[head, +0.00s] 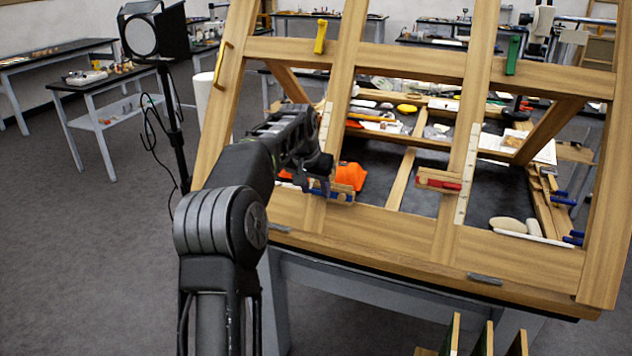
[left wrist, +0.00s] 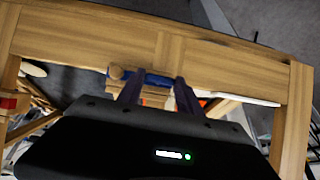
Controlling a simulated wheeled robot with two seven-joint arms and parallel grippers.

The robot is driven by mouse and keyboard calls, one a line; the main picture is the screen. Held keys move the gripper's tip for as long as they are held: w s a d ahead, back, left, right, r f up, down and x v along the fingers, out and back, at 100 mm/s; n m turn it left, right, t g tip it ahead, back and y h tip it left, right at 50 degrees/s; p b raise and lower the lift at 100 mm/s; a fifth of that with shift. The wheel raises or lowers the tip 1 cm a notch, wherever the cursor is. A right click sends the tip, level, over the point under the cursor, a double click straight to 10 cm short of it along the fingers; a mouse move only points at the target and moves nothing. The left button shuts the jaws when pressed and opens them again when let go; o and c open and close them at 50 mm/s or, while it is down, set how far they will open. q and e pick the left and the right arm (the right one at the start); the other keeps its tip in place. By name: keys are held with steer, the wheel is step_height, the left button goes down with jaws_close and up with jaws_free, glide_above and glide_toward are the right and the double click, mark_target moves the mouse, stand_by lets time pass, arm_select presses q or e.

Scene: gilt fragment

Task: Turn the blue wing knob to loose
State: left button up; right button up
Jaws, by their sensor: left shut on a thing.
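The blue wing knob (head: 343,196) sits on a small wooden block at the lower rail of the wooden easel frame (head: 390,225). In the head view it is partly hidden by my left gripper (head: 316,182). In the left wrist view the blue wing knob (left wrist: 155,79) shows as a blue bar between the two dark fingers of my left gripper (left wrist: 157,92). The fingers are shut on it. How far the knob is turned cannot be told. My right gripper is not in view.
A red wing knob (head: 446,184) sits on a similar block to the right. An orange cloth-like thing (head: 351,176) lies behind the blue knob. Yellow (head: 320,37) and green (head: 512,55) pieces sit on the upper rail. A lamp stand (head: 172,120) stands at left.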

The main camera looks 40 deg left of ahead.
arm_select(q)
steer(key=shift+f, duration=0.2)
stand_by(0.3)
steer(key=o, duration=1.4)
steer(key=shift+r, duration=0.15)
steer(key=b+v, duration=0.1)
steer(key=v, duration=0.6)
steer(key=shift+s+r, duration=0.2)
steer(key=shift+r, duration=0.15)
steer(key=shift+f, duration=0.1)
